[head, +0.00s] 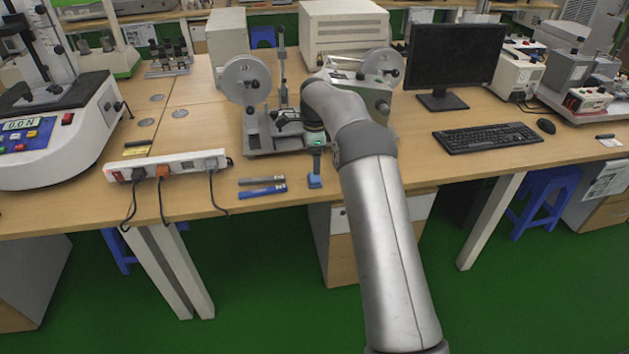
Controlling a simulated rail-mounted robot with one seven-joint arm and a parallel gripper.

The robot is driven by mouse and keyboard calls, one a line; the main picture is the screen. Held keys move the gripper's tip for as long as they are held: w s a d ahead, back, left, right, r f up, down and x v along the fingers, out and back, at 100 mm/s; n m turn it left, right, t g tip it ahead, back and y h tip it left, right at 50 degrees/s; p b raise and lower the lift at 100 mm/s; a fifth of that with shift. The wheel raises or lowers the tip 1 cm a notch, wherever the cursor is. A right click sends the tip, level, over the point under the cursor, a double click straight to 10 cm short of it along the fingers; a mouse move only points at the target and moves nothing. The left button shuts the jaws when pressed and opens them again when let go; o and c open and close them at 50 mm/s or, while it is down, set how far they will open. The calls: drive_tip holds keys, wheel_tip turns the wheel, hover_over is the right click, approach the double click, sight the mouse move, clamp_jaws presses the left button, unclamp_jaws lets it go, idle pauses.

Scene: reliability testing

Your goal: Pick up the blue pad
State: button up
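The test machine (246,80) with two reels stands just behind. A white power strip (167,165) with hanging cords lies to the left. A keyboard (487,138) and monitor (455,56) stand to the right.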

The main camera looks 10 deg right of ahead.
sight(315, 179)
drive_tip(key=shift+w+f+p, duration=0.1)
drive_tip(key=shift+f+p, duration=0.2)
drive_tip(key=shift+f, duration=3.1)
drive_tip(key=c, duration=1.1)
drive_tip(key=shift+o, duration=0.2)
